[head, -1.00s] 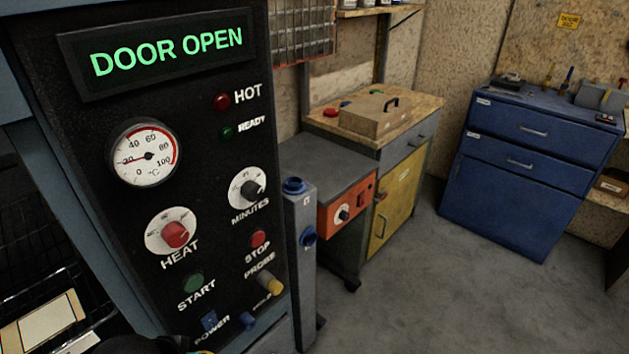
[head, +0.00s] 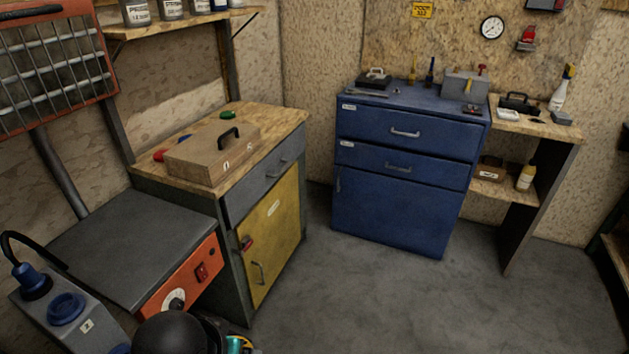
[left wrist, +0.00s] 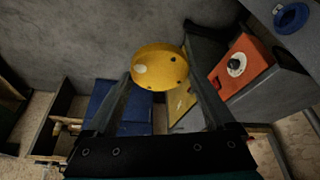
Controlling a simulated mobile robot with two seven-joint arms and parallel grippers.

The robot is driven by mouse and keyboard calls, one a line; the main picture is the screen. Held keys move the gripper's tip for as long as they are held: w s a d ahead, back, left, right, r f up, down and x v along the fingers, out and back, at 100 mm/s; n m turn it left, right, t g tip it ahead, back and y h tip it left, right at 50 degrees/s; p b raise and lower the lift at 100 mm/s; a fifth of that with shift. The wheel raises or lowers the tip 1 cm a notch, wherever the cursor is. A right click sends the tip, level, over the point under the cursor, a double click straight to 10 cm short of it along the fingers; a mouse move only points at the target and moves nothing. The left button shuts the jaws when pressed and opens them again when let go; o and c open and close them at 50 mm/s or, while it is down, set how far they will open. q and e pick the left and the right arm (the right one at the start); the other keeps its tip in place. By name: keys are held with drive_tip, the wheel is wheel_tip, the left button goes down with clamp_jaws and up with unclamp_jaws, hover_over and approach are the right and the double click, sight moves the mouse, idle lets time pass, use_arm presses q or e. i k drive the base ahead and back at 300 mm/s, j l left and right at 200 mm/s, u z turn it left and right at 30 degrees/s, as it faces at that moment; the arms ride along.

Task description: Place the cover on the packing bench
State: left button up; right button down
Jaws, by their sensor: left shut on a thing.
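A round yellow cover (left wrist: 160,68) with small dark holes and a pale spot shows in the left wrist view. My left gripper (left wrist: 158,82) is shut on it, one finger on each side, and holds it in the air. In the head view only a dark part of my left arm shows at the bottom edge; the cover is not clearly visible there. A wood-topped bench (head: 284,124) with a grey drawer and yellow door stands left of centre. A wooden side bench (head: 549,129) stands at the right; no label tells which is the packing bench. My right gripper is out of view.
A wooden box with a black handle (head: 206,161) takes up much of the left bench top. A grey machine with an orange panel (head: 183,281) stands before it. A blue drawer cabinet (head: 395,205) carries tools. The grey floor (head: 400,300) is clear in the middle.

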sight(273, 118)
drive_tip(key=i+l+z, duration=0.1)
drive_tip(key=i+z, duration=0.25)
drive_tip(key=i, duration=0.9)
drive_tip(key=i+u, duration=0.25)
drive_tip(key=i, duration=0.35)
drive_tip(key=i+l+u, duration=0.2)
drive_tip(key=i, duration=0.45)
